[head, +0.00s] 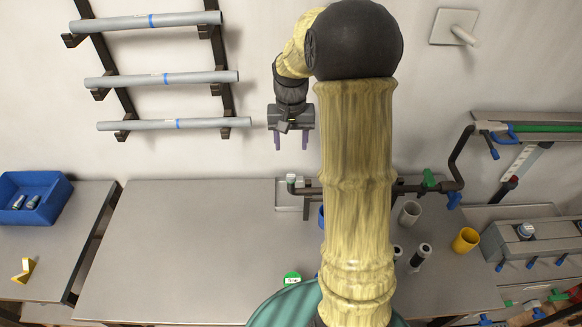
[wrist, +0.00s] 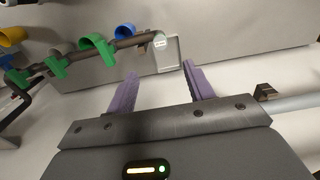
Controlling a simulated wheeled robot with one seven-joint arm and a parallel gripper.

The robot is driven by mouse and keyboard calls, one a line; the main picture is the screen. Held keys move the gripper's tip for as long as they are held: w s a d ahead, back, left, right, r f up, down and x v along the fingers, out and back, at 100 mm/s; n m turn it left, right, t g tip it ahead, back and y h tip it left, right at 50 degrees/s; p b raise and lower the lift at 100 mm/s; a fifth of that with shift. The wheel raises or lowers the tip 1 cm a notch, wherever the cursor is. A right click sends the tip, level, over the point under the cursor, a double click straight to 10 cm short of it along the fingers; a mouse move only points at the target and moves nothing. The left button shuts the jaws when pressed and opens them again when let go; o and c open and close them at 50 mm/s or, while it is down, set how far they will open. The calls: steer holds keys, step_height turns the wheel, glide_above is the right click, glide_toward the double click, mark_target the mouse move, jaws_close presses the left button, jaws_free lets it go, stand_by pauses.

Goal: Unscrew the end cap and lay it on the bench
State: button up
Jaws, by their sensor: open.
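A pale end cap (head: 291,179) with a label sits on the left end of the dark manifold pipe (head: 309,190), above the back of the grey bench (head: 170,235). In the wrist view the cap (wrist: 160,40) shows at the pipe's end, beyond the fingertips. My gripper (head: 291,142) hangs above the cap in the head view, fingers pointing down. Its two purple fingers are apart and empty in the wrist view (wrist: 162,70), not touching the cap. My arm hides part of the pipe and bench in the head view.
A shallow pale tray (head: 288,207) lies below the cap. Grey and yellow cups (head: 466,240) and dark cylinders (head: 421,256) stand on the right of the bench. A green round item (head: 292,278) is near the front. The bench's left part is clear.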

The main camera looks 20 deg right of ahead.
mark_target(291, 176)
step_height(291, 176, down, 12)
steer(key=p, duration=0.3)
steer(key=shift+f, duration=0.25)
steer(key=shift+c, duration=0.4)
jaws_close()
steer(key=n+p, duration=0.1)
steer(key=n, duration=0.2)
steer(key=shift+r, duration=0.1)
steer(key=shift+n, duration=0.8)
steer(key=n+p, duration=0.1)
steer(key=n, duration=0.1)
steer(key=shift+n, duration=0.4)
steer(key=shift+n+p, duration=0.35)
steer(key=shift+n, duration=0.55)
